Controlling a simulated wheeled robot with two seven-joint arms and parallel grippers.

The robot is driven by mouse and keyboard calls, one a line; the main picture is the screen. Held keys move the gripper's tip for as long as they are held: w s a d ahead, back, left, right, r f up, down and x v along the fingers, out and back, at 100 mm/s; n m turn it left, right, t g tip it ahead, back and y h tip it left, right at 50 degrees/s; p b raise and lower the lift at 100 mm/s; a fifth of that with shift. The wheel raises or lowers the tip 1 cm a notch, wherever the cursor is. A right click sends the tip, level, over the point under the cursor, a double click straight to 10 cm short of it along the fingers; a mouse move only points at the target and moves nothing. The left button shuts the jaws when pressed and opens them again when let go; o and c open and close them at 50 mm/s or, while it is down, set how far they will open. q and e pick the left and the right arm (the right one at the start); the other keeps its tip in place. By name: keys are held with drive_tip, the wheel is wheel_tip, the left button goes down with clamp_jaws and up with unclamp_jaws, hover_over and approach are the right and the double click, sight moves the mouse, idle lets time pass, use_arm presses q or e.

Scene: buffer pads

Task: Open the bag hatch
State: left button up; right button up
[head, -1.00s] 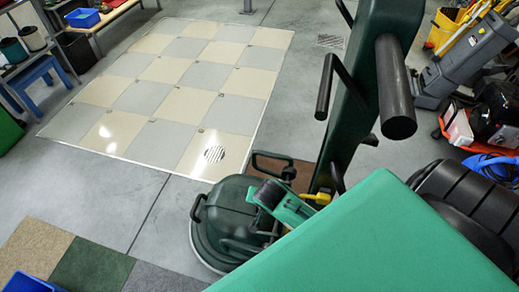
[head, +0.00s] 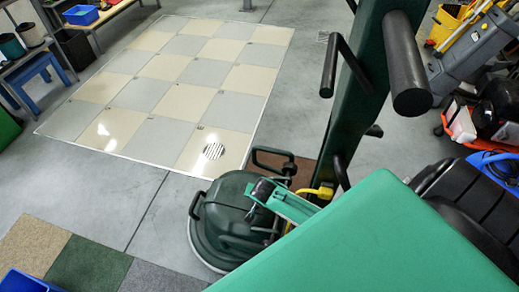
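A dark green floor machine stands in the middle front, with a round domed base (head: 228,215) and black handles. A dark green upright post (head: 365,100) rises behind it, with thick black grips on it.
A checkered tile platform (head: 190,85) lies at the back left. Carpet squares (head: 88,272) lie at the front left. A blue stool (head: 38,75) and shelf stand far left. A black ribbed part (head: 470,190) and cleaning gear (head: 465,55) crowd the right. Grey floor is clear left of the machine.

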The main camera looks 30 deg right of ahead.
drive_tip(key=shift+w+f, duration=0.1)
drive_tip(key=shift+f, duration=0.1)
clamp_jaws()
drive_tip(key=shift+r, duration=0.15)
